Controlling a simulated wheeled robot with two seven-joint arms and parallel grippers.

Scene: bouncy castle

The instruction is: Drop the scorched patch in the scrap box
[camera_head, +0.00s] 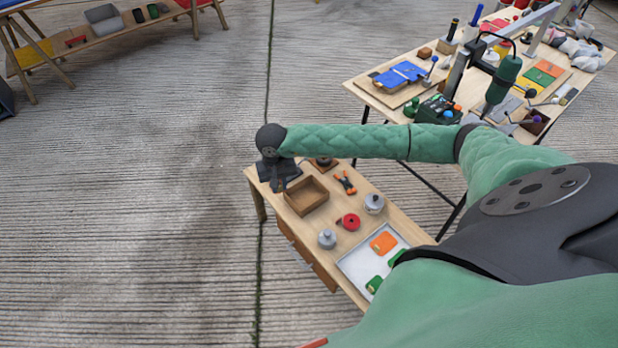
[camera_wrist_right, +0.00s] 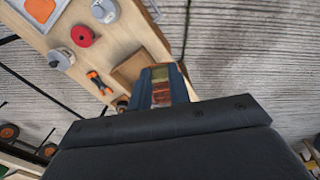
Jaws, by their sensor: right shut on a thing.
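My right gripper (camera_head: 278,181) is at the far left end of the small wooden table, beside the left rim of an open brown wooden box (camera_head: 318,200) in the head view. Its height above the table is hard to judge. In the right wrist view its fingers (camera_wrist_right: 162,86) are shut on a small patch (camera_wrist_right: 161,92) with brown-red and greenish colours, likely the scorched patch. The box (camera_wrist_right: 132,68) shows just beyond the fingers there, partly hidden by them. The box seems to be the scrap box; the part of its inside that shows looks empty. My left gripper is out of view.
On the same table are a red roll (camera_head: 351,222), two grey metal pieces (camera_head: 374,203) (camera_head: 327,239), an orange-black clamp (camera_head: 345,183) and a white tray (camera_head: 352,267) with orange and green patches. A cluttered workbench (camera_head: 366,88) stands behind. Open floor lies left.

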